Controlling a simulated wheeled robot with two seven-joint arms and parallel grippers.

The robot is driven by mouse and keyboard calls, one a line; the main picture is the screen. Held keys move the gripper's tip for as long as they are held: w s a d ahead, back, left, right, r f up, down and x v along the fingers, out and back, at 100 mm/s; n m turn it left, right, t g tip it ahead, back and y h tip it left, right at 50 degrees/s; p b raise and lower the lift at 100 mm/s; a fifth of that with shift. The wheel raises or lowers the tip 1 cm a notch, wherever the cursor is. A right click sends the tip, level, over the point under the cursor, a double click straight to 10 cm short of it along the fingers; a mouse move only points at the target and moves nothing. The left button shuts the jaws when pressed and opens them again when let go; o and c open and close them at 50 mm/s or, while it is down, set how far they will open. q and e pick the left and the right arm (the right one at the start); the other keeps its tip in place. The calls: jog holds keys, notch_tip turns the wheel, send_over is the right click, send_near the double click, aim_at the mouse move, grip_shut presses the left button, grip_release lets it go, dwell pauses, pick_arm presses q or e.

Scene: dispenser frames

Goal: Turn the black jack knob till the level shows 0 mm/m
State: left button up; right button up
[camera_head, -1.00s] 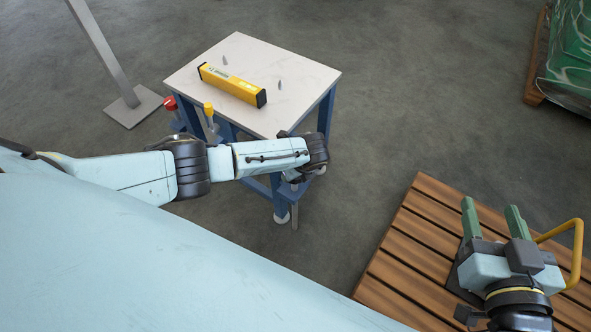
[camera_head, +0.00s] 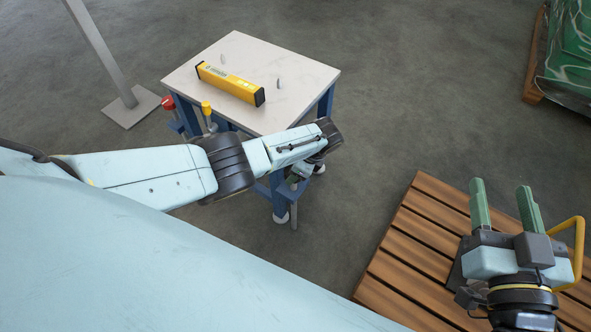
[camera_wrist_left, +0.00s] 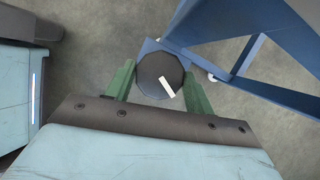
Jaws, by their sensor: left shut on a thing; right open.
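The black jack knob (camera_wrist_left: 158,73) is a dark round disc with a white mark, seen in the left wrist view beside the blue table frame. My left gripper (camera_wrist_left: 160,82) is shut on it, with one green finger on each side. In the head view my left arm largely hides the knob and that gripper. The yellow level (camera_head: 231,84) lies on the pale table top (camera_head: 290,105); its reading is too small to make out. My right gripper (camera_head: 506,207) is open and empty above the wooden pallet, fingers pointing up the picture.
A red knob (camera_head: 168,103) and a yellow knob (camera_head: 206,108) stand at the table's left side. A grey post on a plate (camera_head: 131,106) is at the left. A wooden pallet (camera_head: 415,235) lies at lower right, and a green wrapped load (camera_head: 570,55) is at upper right.

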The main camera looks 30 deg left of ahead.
dwell(0.3)
pick_arm(q)
jog(key=o, duration=1)
jog(key=shift+c, duration=0.2)
